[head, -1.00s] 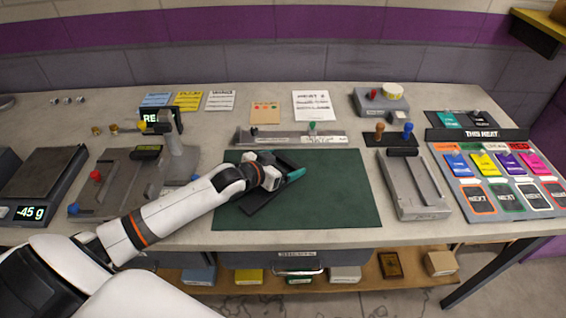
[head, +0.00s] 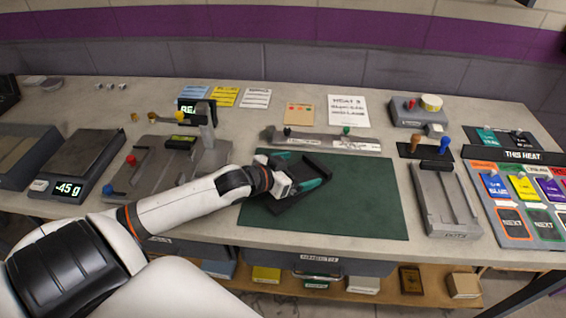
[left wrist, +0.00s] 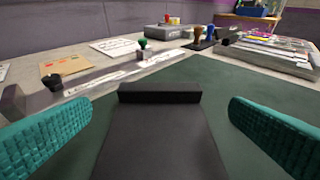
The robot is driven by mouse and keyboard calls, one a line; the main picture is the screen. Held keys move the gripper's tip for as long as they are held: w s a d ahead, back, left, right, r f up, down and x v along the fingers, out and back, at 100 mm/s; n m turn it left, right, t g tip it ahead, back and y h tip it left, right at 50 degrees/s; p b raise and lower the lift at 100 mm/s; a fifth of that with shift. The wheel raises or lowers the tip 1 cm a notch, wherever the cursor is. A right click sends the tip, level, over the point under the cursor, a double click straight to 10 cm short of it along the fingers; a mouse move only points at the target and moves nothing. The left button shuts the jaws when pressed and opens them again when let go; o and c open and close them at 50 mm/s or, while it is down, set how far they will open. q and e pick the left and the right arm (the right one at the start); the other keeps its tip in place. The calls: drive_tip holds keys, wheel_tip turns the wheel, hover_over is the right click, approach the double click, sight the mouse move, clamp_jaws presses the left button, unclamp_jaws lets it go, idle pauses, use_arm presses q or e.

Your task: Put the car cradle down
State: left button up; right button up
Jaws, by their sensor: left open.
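The car cradle is a black, flat tray-like piece (head: 318,166) lying on the green mat (head: 365,205), toward the mat's left side. In the left wrist view the cradle (left wrist: 155,130) runs away from me, with a raised block across its far end. My left gripper (head: 299,171) is over the cradle, its teal fingers spread. In the left wrist view the fingers stand apart on both sides of the cradle, with gaps of mat between. The gripper hides part of the cradle in the head view. My right gripper is not in view.
Behind the mat lies a long grey track piece (head: 320,142) with knobs. A grey slotted fixture (head: 447,205) stands right of the mat. A fixture with red and blue knobs (head: 150,165) and a scale (head: 80,160) are at left. The mat's right half is clear.

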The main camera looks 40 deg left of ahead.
use_arm(q)
drive_tip(key=shift+v, duration=2.75)
